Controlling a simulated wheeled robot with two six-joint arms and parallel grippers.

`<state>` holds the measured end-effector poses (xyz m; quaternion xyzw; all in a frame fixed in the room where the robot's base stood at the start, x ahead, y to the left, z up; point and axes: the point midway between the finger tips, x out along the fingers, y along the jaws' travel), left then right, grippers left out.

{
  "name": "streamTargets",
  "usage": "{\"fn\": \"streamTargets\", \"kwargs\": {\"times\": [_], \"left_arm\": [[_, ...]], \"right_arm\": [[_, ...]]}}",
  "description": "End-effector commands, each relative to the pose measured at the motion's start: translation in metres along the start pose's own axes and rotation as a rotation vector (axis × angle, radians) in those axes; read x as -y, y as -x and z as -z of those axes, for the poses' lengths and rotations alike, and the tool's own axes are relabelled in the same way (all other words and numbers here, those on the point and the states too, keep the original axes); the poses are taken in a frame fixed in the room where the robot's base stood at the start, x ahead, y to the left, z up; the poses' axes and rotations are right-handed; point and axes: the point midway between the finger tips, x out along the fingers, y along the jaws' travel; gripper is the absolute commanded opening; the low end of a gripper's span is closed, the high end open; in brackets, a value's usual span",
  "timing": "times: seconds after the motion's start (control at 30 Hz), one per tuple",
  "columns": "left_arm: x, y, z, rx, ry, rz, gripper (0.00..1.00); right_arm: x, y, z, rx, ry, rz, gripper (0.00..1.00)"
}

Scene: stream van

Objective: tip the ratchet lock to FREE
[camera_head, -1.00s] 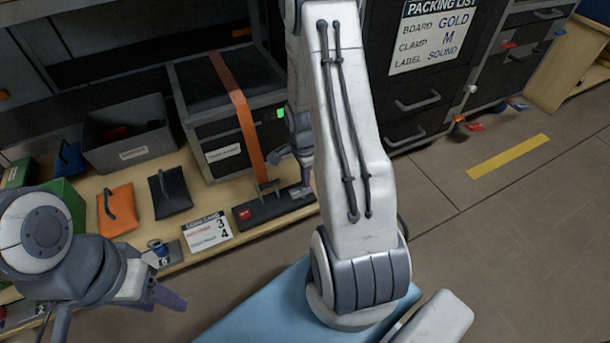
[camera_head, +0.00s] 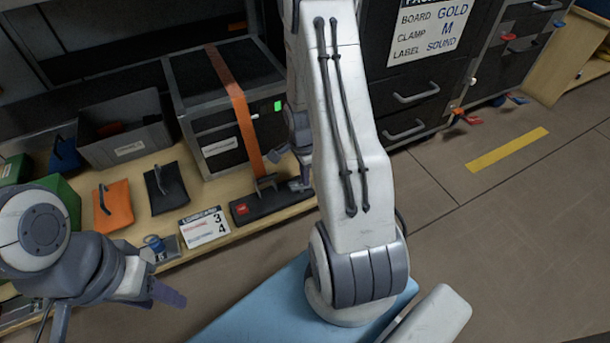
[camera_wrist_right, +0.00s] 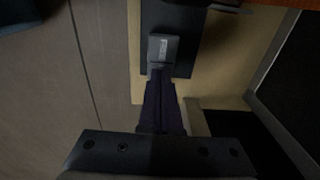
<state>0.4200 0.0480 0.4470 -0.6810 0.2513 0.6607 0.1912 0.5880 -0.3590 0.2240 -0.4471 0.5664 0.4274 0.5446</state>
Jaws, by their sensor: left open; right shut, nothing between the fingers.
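The ratchet (camera_head: 275,204) is a dark flat base at the bench's front edge, with a red mark at its left end and an upright handle where the orange strap meets it. A small grey tab at its right end, the lock, shows in the right wrist view (camera_wrist_right: 163,48) with lettering too small to read. My right gripper (camera_head: 305,184) is shut and empty, its fingertips at the tab's near edge; I cannot tell whether they touch. The fingers also show in the wrist view (camera_wrist_right: 157,75). My left gripper (camera_head: 118,316) is open and empty, left of the ratchet and in front of the bench.
The orange strap (camera_head: 236,105) runs over a dark case (camera_head: 190,95) behind the ratchet. A white card (camera_head: 205,229) and a blue knob (camera_head: 155,244) lie left of it. An open grey bin (camera_head: 125,130) stands further back. Floor right of the bench is clear.

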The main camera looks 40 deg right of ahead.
Motion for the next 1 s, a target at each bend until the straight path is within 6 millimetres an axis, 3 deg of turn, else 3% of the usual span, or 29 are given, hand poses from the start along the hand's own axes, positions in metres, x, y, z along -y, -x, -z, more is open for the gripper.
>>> {"fn": "streamTargets", "kwargs": {"times": [0.27, 0.7, 0.87, 1.0], "left_arm": [[0.000, -0.001, 0.000, 0.000, 0.000, 0.000, 0.50], [0.000, 0.002, 0.000, 0.000, 0.000, 0.000, 0.50], [-0.001, 0.017, 0.001, 0.000, 0.000, 0.000, 0.50], [-0.003, 0.040, 0.002, 0.000, 0.000, 0.000, 0.50]], "right_arm": [[-0.002, 0.001, -0.016, 0.003, 0.006, -0.007, 0.00], [-0.002, 0.004, -0.017, 0.002, 0.002, -0.006, 0.00], [-0.002, 0.022, -0.016, 0.002, 0.001, -0.004, 0.00], [-0.002, 0.048, -0.015, 0.002, 0.000, -0.003, 0.00]]}}
